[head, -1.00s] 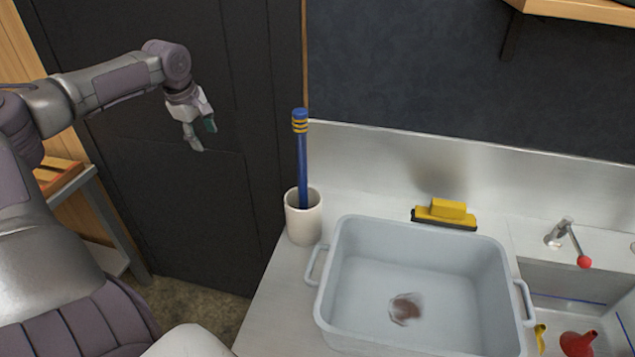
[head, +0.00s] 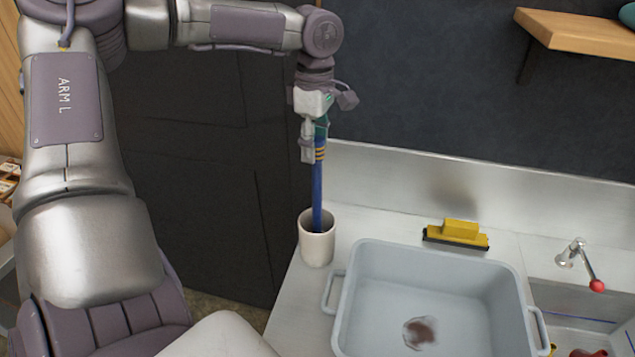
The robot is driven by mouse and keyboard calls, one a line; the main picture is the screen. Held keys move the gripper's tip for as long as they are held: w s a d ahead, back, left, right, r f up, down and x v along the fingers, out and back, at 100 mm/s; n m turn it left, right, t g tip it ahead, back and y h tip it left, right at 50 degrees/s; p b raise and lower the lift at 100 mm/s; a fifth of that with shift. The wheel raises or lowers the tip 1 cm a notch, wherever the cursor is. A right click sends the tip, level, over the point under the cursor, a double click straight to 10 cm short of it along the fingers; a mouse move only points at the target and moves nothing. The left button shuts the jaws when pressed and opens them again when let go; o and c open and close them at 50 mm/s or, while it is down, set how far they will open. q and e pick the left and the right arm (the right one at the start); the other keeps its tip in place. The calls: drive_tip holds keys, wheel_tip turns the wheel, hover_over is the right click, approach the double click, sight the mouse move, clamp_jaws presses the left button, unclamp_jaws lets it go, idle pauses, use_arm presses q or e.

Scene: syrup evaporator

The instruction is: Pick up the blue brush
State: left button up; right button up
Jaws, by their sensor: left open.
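The blue brush (head: 317,190) stands upright in a white cup (head: 317,246) on the counter's left end. Its long blue handle rises from the cup, with yellow bands near the top. My left gripper (head: 314,150) points down at the handle's top, with its fingers around or beside the banded part. It is open; I cannot tell whether a finger touches the handle. The gripper hides the handle's tip. The brush's lower end is hidden inside the cup. My right gripper is not in view.
A grey tub (head: 440,268) with a brown stain stands right of the cup. Behind it lies a yellow scraper (head: 457,233). A tap with a red knob (head: 597,286) is at the right. A wooden shelf (head: 585,32) juts out at the upper right.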

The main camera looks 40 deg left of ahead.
sight(317, 167)
use_arm(q)
drive_tip(key=shift+d+f+p, duration=0.1)
drive_tip(key=shift+f+p, duration=0.25)
drive_tip(key=shift+f, duration=0.15)
wheel_tip(317, 167, down, 4)
drive_tip(key=shift+d+r+p, duration=0.15)
drive_tip(key=shift+p, duration=0.65)
drive_tip(key=shift+w+f, duration=0.1)
drive_tip(key=shift+f, duration=0.4)
drive_tip(key=shift+c, duration=0.2)
drive_tip(key=shift+c, duration=1.3)
drive_tip(key=shift+r, duration=0.1)
clamp_jaws()
